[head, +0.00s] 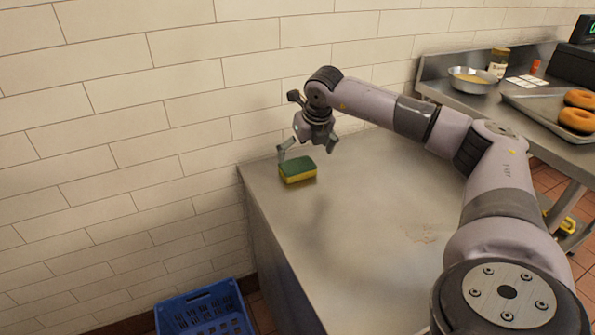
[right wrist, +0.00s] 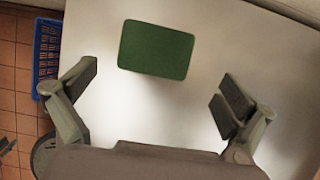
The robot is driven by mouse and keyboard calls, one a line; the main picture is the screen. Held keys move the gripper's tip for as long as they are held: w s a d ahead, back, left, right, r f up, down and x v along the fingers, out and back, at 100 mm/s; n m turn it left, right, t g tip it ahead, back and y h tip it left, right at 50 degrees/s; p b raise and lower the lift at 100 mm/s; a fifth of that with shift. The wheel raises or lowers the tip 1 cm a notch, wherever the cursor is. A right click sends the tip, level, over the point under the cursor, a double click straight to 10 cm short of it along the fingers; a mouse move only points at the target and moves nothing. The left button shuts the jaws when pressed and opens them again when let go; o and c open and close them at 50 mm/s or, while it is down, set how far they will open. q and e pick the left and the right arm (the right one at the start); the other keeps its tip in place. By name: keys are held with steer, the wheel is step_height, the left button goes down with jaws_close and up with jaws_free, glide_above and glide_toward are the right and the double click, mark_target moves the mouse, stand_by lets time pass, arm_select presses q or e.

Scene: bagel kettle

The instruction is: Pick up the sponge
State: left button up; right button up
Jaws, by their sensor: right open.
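The sponge (head: 298,170) has a green top and a yellow body. It lies flat near the far left corner of the grey counter (head: 350,225). In the right wrist view the sponge (right wrist: 156,49) shows its green face, ahead of and between the spread fingers. My left gripper is not in view.
A tiled wall (head: 130,110) runs behind the counter. A blue crate (head: 205,312) stands on the floor left of the counter. At the right, a steel table holds a metal bowl (head: 472,80) and a tray (head: 530,103) with bagels (head: 577,119). The counter around the sponge is clear.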

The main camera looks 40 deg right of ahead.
mark_target(298, 165)
steer(key=x, duration=0.5)
steer(key=shift+w+a+f, duration=0.2)
steer(key=shift+w+f, duration=0.05)
steer(key=shift+w, duration=0.05)
steer(key=shift+f, duration=0.25)
steer(key=shift+c, duration=0.8)
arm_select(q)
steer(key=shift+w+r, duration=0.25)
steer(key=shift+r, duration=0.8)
arm_select(e)
steer(key=c, duration=0.6)
